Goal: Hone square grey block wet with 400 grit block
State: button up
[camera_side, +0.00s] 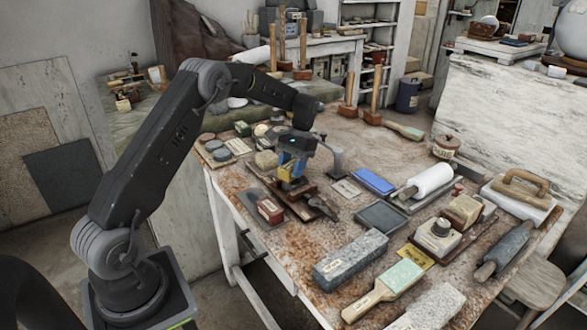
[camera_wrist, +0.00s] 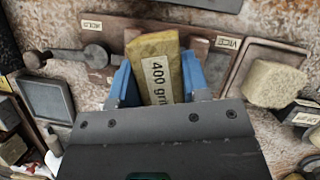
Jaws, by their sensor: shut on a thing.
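My gripper (camera_side: 291,170) has blue fingers shut on a yellow block (camera_wrist: 160,68) labelled "400 grit", one finger on each side. The label faces the wrist camera. In the side view the yellow block (camera_side: 286,172) is low over a brown wooden vice (camera_side: 307,202). I cannot tell whether it touches anything beneath. In the wrist view the vice (camera_wrist: 106,32) shows behind the block, with a dark metal handle (camera_wrist: 65,54) to the left. A flat dark grey square piece (camera_side: 381,217) lies right of the vice. I cannot tell whether a grey block is under the yellow one.
A beige block (camera_wrist: 272,84) sits on a board beside the vice. A red-brown box (camera_side: 270,210) stands at the vice's front left. A long speckled grey block (camera_side: 350,258), a blue block (camera_side: 373,181) and a white roller (camera_side: 429,180) crowd the right. The table's near left corner is bare.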

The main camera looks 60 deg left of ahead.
jog(key=shift+a, duration=0.55)
jog(key=shift+f, duration=0.65)
jog(key=shift+w+a, duration=0.3)
jog(key=shift+w, duration=0.65)
jog(key=shift+s+d, duration=0.2)
jog(key=shift+s, duration=0.5)
jog(key=shift+s+d, duration=0.25)
jog(key=shift+s, duration=0.45)
jog(key=shift+s+d, duration=0.2)
jog(key=shift+s, duration=0.5)
jog(key=shift+w, duration=0.15)
